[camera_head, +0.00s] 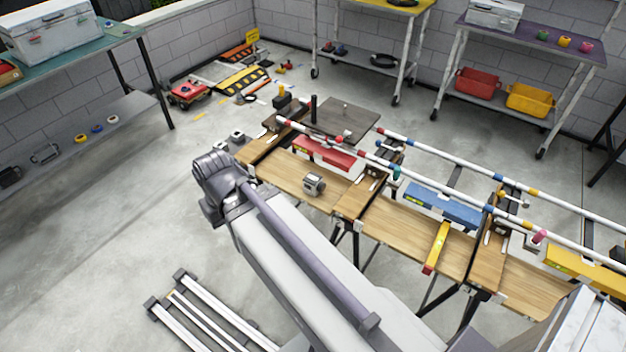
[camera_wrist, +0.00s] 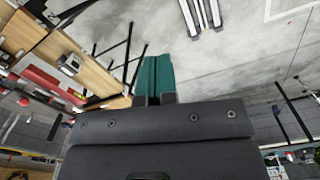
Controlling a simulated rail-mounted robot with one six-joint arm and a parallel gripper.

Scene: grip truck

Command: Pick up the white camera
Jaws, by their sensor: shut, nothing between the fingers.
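A small white-grey boxy thing with a round front, which looks like the white camera (camera_head: 314,183), sits on the wooden bench top (camera_head: 285,172), right of my arm. It also shows in the wrist view (camera_wrist: 70,64) at the upper left, on the wood. My gripper (camera_wrist: 155,62) shows in the wrist view with its teal fingers together, shut and empty. The fingers point over the grey floor, apart from the camera and to its right in that view. In the head view I cannot make out the fingers; my arm covers that part.
White rails (camera_head: 440,155) run along the bench. A red block (camera_head: 324,153), a blue block (camera_head: 443,206) and a yellow level (camera_head: 436,247) lie close by. A dark plate (camera_head: 346,121) stands behind. Shelves and carts line the walls. The left floor is mostly clear.

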